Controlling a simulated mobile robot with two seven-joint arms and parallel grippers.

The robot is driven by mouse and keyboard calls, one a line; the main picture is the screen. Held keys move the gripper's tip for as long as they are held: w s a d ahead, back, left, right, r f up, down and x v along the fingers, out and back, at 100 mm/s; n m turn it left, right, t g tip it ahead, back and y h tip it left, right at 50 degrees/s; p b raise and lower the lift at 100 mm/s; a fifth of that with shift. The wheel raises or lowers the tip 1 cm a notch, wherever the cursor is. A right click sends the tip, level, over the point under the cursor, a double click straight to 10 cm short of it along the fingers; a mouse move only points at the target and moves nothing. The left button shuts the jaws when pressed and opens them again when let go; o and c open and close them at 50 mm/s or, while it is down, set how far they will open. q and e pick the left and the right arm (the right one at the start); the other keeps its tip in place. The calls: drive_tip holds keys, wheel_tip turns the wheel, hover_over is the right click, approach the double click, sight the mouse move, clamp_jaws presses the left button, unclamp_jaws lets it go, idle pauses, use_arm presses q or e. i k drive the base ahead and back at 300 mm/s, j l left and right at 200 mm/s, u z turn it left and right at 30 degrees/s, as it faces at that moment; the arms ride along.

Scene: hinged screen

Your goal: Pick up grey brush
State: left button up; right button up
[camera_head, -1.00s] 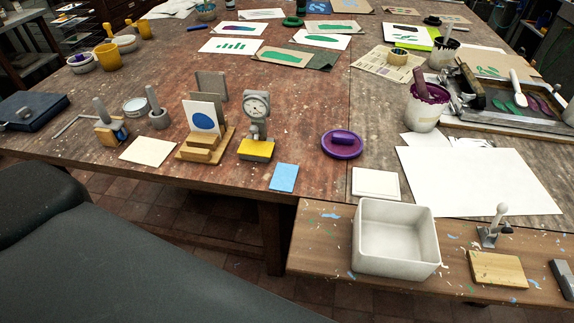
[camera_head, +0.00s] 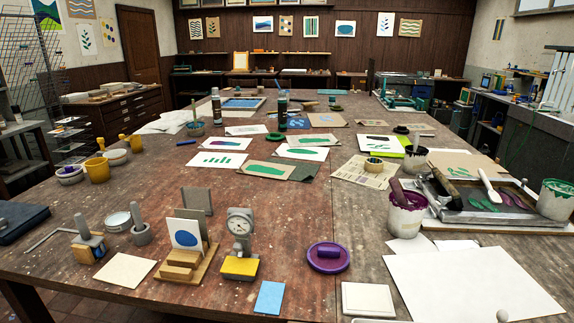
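I cannot single out a grey brush with certainty. At the left of the table, a small tool with an upright grey handle (camera_head: 83,231) stands beside a wood-coloured block. A second grey upright-handled piece (camera_head: 140,228) stands just right of it. A purple-stained pot (camera_head: 407,215) at the right holds a dark purple handled tool. Neither of my grippers is in view.
The long stained table (camera_head: 300,220) is crowded. Near its front are a card stand (camera_head: 187,259), a dial gauge (camera_head: 240,235), a purple round lid (camera_head: 328,257) and a blue card (camera_head: 270,298). A large white sheet (camera_head: 470,283) covers the right front.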

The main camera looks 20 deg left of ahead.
sight(135, 213)
drive_tip(key=u, duration=1.7)
